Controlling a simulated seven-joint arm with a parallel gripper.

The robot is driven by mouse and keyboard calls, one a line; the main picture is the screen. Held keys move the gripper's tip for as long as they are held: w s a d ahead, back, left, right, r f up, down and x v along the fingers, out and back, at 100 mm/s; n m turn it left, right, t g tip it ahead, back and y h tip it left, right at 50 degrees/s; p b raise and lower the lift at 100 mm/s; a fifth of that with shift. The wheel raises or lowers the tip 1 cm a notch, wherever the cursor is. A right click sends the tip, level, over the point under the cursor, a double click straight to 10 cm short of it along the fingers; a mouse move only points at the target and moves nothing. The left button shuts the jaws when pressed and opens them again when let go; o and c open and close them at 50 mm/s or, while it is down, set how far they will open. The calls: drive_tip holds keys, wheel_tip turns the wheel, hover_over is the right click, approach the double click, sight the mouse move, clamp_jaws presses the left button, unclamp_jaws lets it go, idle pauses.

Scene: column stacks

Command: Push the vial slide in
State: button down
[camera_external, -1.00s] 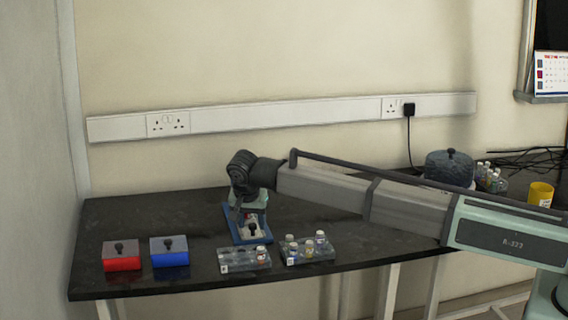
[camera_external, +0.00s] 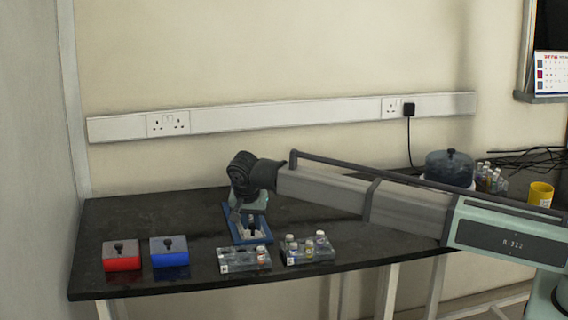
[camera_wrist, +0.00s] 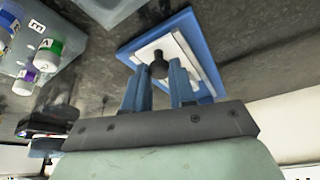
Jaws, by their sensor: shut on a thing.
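The vial slide is a white plate (camera_wrist: 186,57) with a black knob (camera_wrist: 158,68), set in a blue frame (camera_wrist: 207,50) on the dark bench. The blue frame also shows in the external view (camera_external: 263,236), slightly left of the bench's middle. My gripper (camera_wrist: 158,74) is over the frame, with its two blue fingers on either side of the knob, shut on it. In the external view my gripper (camera_external: 238,213) hangs down over the frame's far left part. My wrist hides part of the frame there, and the exact finger contact is hard to see.
Two clear vial racks (camera_external: 243,262) (camera_external: 307,250) stand just in front of the frame, holding small capped vials. A red box (camera_external: 122,260) and a blue box (camera_external: 170,257) with black knobs stand at the left. The bench behind the boxes is clear.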

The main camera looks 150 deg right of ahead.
drive_tip(key=s+d, duration=0.3)
drive_tip(key=shift+s+d, duration=0.1)
drive_tip(key=shift+d, duration=0.05)
drive_tip(key=c, duration=0.9)
unclamp_jaws()
drive_tip(key=shift+c, duration=0.2)
drive_tip(key=shift+r, duration=0.25)
drive_tip(key=w+a, duration=0.1)
drive_tip(key=w, duration=0.3)
drive_tip(key=w+a, duration=0.2)
drive_tip(key=w, duration=0.1)
drive_tip(key=w+a, duration=0.2)
drive_tip(key=w, duration=0.2)
drive_tip(key=shift+w+r, duration=0.3)
